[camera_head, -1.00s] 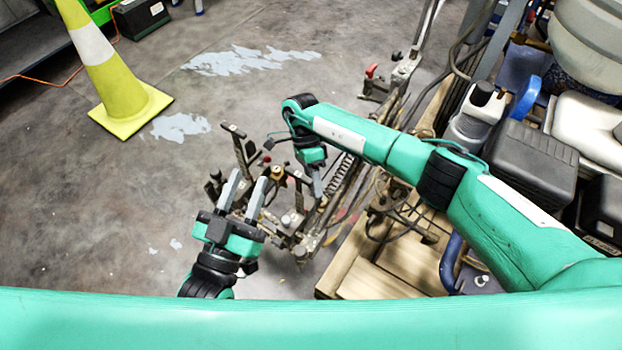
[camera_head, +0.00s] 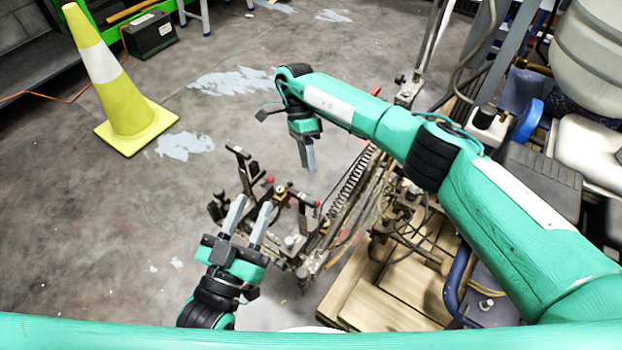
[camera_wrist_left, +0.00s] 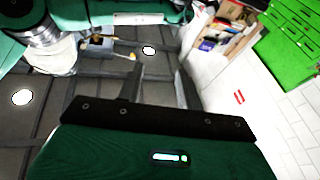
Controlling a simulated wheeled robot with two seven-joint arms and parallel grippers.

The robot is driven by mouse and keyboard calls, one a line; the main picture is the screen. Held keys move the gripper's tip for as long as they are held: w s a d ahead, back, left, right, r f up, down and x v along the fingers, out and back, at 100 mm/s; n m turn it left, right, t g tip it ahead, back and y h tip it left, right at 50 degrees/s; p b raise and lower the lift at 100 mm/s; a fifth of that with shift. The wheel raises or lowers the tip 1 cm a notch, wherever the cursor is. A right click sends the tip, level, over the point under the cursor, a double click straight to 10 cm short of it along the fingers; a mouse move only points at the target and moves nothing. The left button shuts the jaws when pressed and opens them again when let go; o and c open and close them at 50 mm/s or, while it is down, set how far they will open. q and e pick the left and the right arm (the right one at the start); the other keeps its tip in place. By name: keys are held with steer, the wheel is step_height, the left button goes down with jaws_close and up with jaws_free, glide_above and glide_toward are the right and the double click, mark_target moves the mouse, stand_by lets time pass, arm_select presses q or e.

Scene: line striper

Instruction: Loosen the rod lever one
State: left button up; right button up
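The line striper's lever cluster (camera_head: 285,215) stands on the floor in the middle of the head view. It has a black-topped lever (camera_head: 238,152) at the left, another dark lever (camera_head: 304,196) at the right, small red knobs and a brass-coloured knob (camera_head: 281,190). I cannot tell which is rod lever one. My left gripper (camera_head: 254,203) is open, its fingers spread in front of the cluster; contact cannot be told. It also shows open with nothing between its fingers in the left wrist view (camera_wrist_left: 160,75). My right gripper (camera_head: 308,168) points down above and behind the right lever, its fingers close together.
A yellow cone (camera_head: 122,95) stands at the left. A spring (camera_head: 352,182), hoses and a wooden pallet (camera_head: 390,285) lie right of the levers. Machinery crowds the right side. Green drawers (camera_wrist_left: 290,35) show in the left wrist view.

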arm_select(q)
steer(key=shift+w+a+r, duration=0.1)
steer(key=shift+r, duration=0.25)
arm_select(e)
steer(key=shift+v, duration=0.95)
